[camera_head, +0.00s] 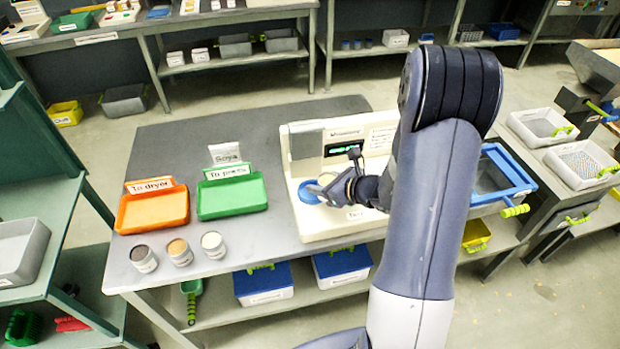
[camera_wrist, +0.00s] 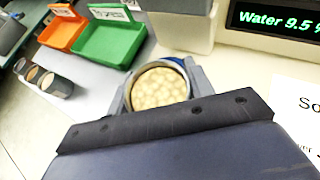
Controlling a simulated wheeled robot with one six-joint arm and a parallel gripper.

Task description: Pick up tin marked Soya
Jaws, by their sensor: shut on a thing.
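My gripper (camera_head: 326,189) is at the cream meter (camera_head: 345,222), beside its round blue cup. In the wrist view my gripper (camera_wrist: 160,84) is shut on a round tin (camera_wrist: 160,88) full of pale, bean-like seeds, one finger on each side. The tin's rim faces the camera; its side and any marking are hidden. I cannot tell whether the tin touches the meter. A white card reading Soya (camera_head: 225,152) stands behind the green tray (camera_head: 232,196), which is labelled "To press".
The orange tray (camera_head: 152,211), labelled "To dryer", is left of the green one. Three tins, dark (camera_head: 143,259), orange-topped (camera_head: 180,252) and pale-topped (camera_head: 213,245), stand at the table's front left. The meter's green display (camera_wrist: 278,18) reads "Water 9.5". A blue-framed sieve (camera_head: 500,178) is at right.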

